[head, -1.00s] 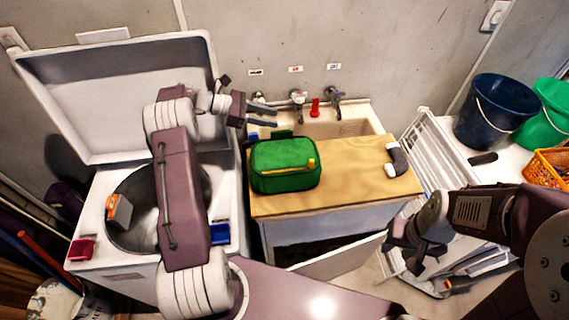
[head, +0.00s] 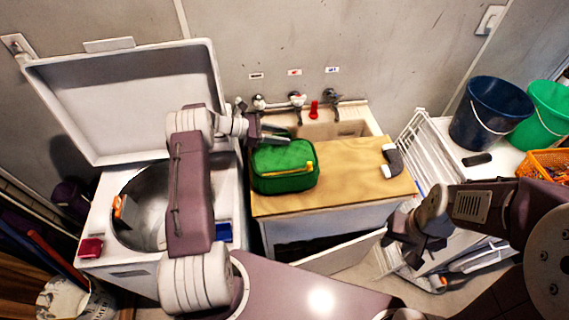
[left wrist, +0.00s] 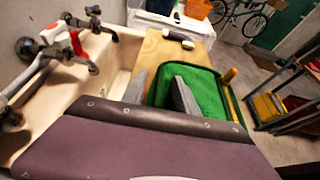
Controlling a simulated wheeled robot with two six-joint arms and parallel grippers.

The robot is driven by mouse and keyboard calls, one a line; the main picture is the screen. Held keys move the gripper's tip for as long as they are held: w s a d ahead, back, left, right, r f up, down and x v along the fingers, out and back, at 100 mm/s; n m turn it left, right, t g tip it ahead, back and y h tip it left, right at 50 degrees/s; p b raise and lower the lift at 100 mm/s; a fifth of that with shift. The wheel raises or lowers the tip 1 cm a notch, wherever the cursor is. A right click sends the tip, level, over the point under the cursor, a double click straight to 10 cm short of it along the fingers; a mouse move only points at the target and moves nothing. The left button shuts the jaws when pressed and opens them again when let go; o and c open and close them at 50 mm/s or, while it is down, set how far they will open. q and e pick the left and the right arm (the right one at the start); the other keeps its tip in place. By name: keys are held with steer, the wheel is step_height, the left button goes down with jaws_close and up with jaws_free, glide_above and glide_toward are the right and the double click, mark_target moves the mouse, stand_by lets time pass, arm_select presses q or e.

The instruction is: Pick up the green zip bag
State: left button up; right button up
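The green zip bag (head: 286,170) sits upright on the left part of a wooden board (head: 345,180) beside the sink. It has a yellow zip pull along its top front edge. My left gripper (head: 284,136) is open at the back left top of the bag. In the left wrist view, its two fingers (left wrist: 160,92) are spread apart, with the green bag (left wrist: 205,90) beyond and beside them. Whether they touch it I cannot tell. My right gripper (head: 422,252) hangs at the right, low by the white rack, away from the bag; its fingertips are unclear.
An open top-loading washer (head: 100,235) stands left, with its lid raised. Taps (head: 298,100) are behind the board. A grey and white pipe piece (head: 392,160) lies on the board's right. A white rack (head: 425,150), a dark blue bucket (head: 484,112) and a green bucket (head: 543,112) are at right.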

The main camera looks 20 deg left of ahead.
arm_select(q)
steer(key=shift+w+d+f, duration=0.1)
jaws_close()
stand_by(1.3)
